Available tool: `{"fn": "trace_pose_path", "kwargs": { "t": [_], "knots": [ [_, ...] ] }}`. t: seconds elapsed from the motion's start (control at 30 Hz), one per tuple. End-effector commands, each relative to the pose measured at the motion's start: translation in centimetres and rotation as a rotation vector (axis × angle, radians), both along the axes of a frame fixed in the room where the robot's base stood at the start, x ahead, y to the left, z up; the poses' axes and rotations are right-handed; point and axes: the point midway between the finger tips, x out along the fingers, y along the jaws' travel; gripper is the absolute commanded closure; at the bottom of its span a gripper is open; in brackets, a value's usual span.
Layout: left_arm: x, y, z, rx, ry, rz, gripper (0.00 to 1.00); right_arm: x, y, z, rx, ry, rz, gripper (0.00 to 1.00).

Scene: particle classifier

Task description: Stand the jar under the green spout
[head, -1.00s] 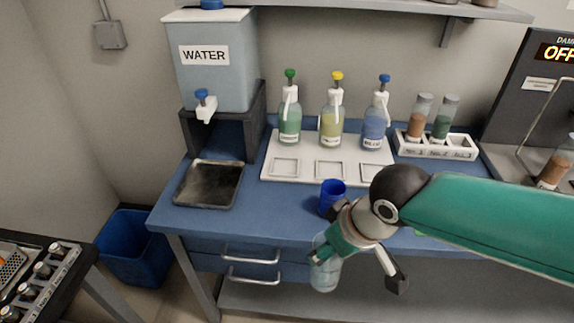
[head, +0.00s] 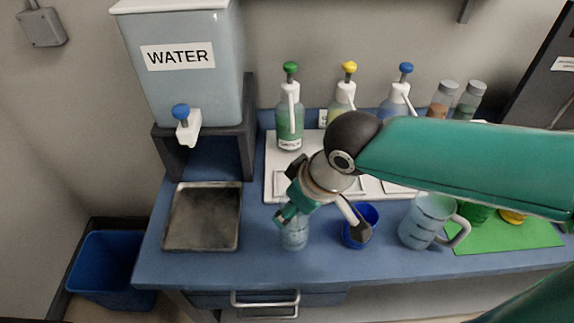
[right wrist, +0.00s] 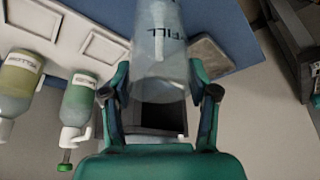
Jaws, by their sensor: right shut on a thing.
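The jar (head: 294,236) is clear, with dark marks, and hangs upright in my right gripper (head: 320,222), over the front of the blue bench and left of a blue cup. In the right wrist view the jar (right wrist: 160,45) is between the two fingers of the right gripper (right wrist: 160,92), and "FILL" lettering shows on it. The green spout is on the green pump bottle (head: 290,115), at the back left of a white tray (head: 270,165); it also shows in the right wrist view (right wrist: 80,102). My right arm hides part of the tray. My left gripper is not in view.
A yellow bottle (head: 340,105) and a blue bottle (head: 396,108) stand right of the green one. The blue cup (head: 360,228) and a clear mug (head: 420,222) stand on the bench. A water tank (head: 185,70) and metal drip tray (head: 203,215) are at left.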

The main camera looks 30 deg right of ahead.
Motion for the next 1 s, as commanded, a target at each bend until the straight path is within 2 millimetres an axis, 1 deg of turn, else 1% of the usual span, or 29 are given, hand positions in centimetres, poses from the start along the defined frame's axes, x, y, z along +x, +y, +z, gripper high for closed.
{"fn": "trace_pose_path", "kwargs": {
  "t": [0.17,0.6,0.7,0.83,0.93,1.0],
  "knots": [
    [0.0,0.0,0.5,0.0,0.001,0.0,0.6,1.8,-1.7,0.1,0.0,0.002,-0.019,1.0],
    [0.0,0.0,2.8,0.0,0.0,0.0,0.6,11.1,-7.8,0.2,0.0,0.002,-0.028,1.0],
    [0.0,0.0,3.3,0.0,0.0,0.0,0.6,12.9,-8.9,0.2,0.0,0.001,-0.027,1.0],
    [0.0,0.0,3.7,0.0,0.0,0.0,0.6,14.3,-9.7,0.1,0.001,0.0,-0.027,1.0],
    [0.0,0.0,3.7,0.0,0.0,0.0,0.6,14.7,-10.0,0.0,0.0,-0.001,-0.025,1.0],
    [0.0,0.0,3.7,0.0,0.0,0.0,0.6,14.8,-10.1,-0.4,0.0,0.0,-0.024,1.0]
  ]
}}
